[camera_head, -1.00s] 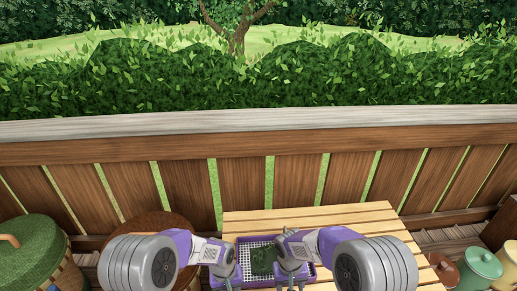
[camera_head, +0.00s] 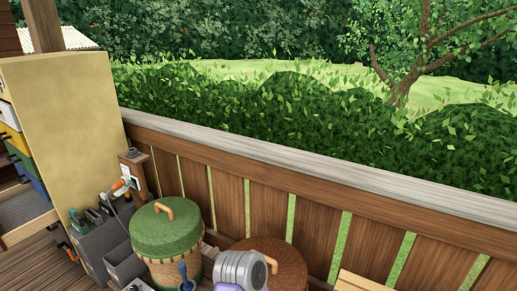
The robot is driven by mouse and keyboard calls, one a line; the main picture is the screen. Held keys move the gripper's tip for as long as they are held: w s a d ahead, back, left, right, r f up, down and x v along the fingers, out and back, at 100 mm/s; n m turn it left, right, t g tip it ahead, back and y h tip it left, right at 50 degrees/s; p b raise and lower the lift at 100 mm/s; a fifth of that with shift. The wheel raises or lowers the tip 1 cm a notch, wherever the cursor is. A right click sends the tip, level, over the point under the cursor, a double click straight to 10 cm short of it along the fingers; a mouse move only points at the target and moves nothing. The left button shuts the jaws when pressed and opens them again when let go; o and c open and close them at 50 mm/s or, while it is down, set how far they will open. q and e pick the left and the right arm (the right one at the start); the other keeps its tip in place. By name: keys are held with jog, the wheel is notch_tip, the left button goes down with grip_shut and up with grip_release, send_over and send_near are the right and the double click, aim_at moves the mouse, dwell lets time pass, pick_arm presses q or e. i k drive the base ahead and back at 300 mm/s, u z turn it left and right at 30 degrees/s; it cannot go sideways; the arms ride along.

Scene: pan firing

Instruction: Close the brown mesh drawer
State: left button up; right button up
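The brown mesh drawer (camera_head: 24,209) sticks out open from the front of a tall yellow cabinet (camera_head: 84,131) at the left edge of the camera_head view. Its mesh bottom shows, and its left part is cut off by the picture's edge. Only a grey and purple arm part of mine shows at the bottom centre, far to the right of the drawer. Neither gripper is in view.
A grey bin unit (camera_head: 101,244), a green-lidded basket (camera_head: 168,232) and a brown round lid (camera_head: 283,262) line the wooden railing. Floor planks are bare below the drawer.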

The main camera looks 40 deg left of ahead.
aim_at(24, 212)
jog(key=u, duration=0.75)
jog(key=k, duration=1.1)
jog(key=u, duration=2.4)
jog(key=i, duration=4.4)
jog(key=z, duration=1.1)
jog(key=i, duration=0.65)
jog(key=z, duration=0.55)
